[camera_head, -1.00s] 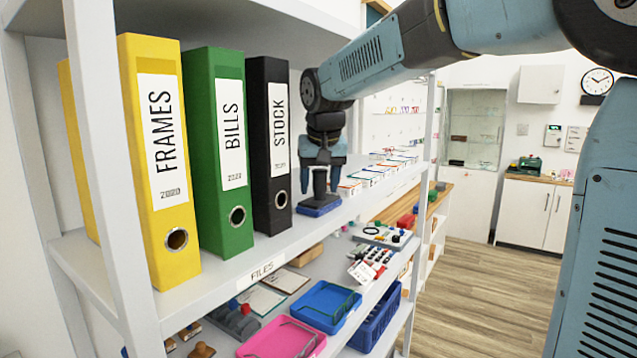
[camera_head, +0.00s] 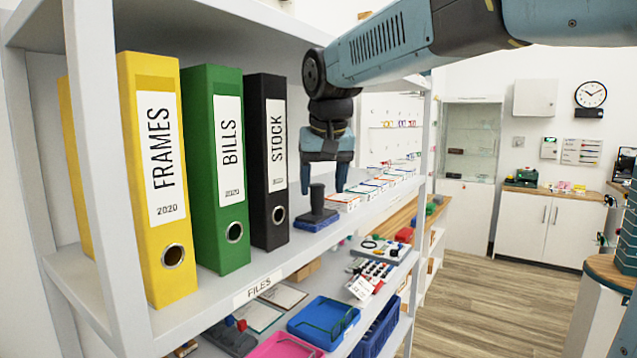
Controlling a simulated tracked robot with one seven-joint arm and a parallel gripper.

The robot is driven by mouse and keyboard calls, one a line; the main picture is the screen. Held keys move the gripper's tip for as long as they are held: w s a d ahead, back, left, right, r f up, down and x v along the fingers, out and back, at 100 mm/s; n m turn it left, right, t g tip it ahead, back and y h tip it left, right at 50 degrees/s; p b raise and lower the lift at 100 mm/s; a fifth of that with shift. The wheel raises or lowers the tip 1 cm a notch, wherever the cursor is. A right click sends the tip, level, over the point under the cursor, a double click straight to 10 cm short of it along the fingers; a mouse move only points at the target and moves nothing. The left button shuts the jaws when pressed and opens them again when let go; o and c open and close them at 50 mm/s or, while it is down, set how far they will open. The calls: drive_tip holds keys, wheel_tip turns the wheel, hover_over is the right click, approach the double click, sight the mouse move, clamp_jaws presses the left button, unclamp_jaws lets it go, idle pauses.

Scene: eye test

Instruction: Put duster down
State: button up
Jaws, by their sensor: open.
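The duster (camera_head: 317,217) has a dark upright handle and a dark base with a blue underside. It stands upright on the upper shelf (camera_head: 222,285), right of the black STOCK binder (camera_head: 267,160). My gripper (camera_head: 324,188) is above the duster, pointing down. Its fingers are apart, one to each side of the handle top, and it looks clear of the duster.
A green BILLS binder (camera_head: 216,170) and a yellow FRAMES binder (camera_head: 158,180) stand further left. Small boxes (camera_head: 375,188) line the shelf just right of the duster. Below are a blue tray (camera_head: 324,323), a pink tray (camera_head: 283,346) and a blue crate (camera_head: 377,328).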

drive_tip(key=s+d, duration=0.1)
drive_tip(key=s, duration=0.6)
drive_tip(key=shift+s, duration=0.35)
drive_tip(key=s+d+f+m+t, duration=0.1)
drive_tip(key=s+d+f, duration=1.1)
drive_tip(key=d, duration=0.4)
drive_tip(key=shift+s+d+f+h, duration=0.25)
drive_tip(key=shift+d+f+h, duration=0.1)
drive_tip(key=shift+f, duration=0.4)
drive_tip(key=shift+o, duration=0.3)
